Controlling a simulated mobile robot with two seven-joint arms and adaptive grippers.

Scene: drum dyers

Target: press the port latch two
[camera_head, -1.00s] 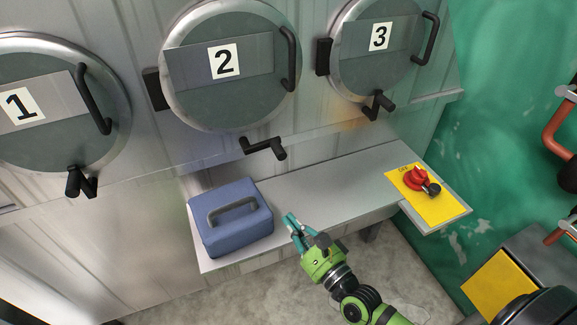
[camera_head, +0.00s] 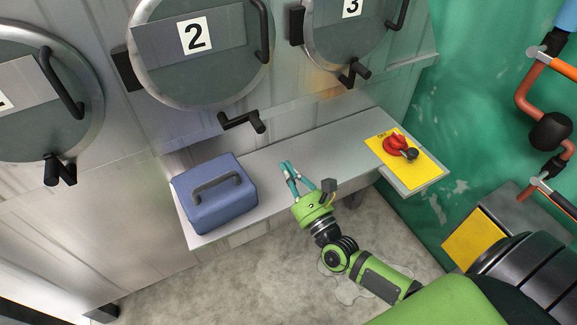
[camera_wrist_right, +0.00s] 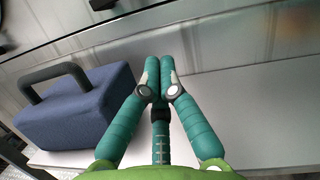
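The port two latch (camera_head: 242,122) is a black bent handle below the round door marked 2 (camera_head: 200,60). It sticks out from the metal wall above the bench. My right gripper (camera_head: 289,167) is over the bench, below and to the right of this latch, and apart from it. In the right wrist view its teal fingers (camera_wrist_right: 161,78) are drawn together at the tips with nothing between them. I cannot make out latch two clearly in that view. My left gripper is not in view.
A blue box with a handle (camera_head: 215,205) sits on the left of the metal bench (camera_head: 325,150), left of my right gripper. A red switch on a yellow plate (camera_head: 420,168) is at the bench's right end. Another black latch (camera_head: 353,73) hangs below door 3 (camera_head: 345,35).

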